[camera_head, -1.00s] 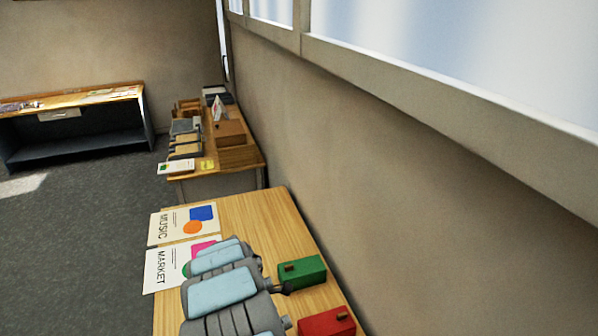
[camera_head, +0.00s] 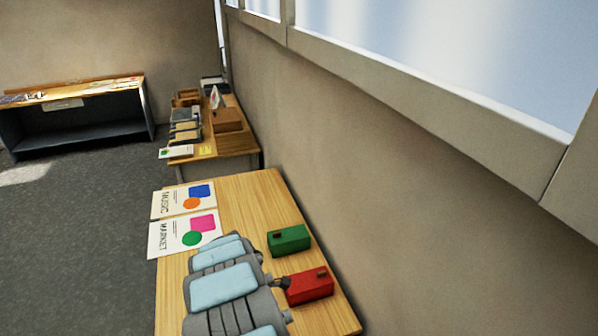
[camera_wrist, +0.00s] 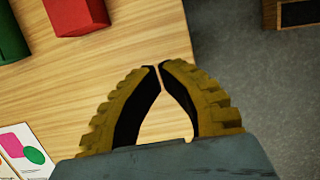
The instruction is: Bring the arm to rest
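In the wrist view my gripper (camera_wrist: 158,66) has its two ridged, yellow-brown fingers brought together at the tips. Nothing shows between them but bare wood of the table seen through the gap behind the tips. The gripper is above the table and apart from the blocks. In the head view my grey arm with light blue panels lies across the lower left of the near table (camera_head: 255,200), and the gripper itself is mostly hidden.
A green block (camera_head: 289,239) and a red block (camera_head: 309,286) sit by the wall side. Two posters, MUSIC (camera_head: 183,202) and MARKET (camera_head: 184,233), lie at the left edge. A second table (camera_head: 236,146) with several items stands behind. Floor (camera_head: 80,230) is open at left.

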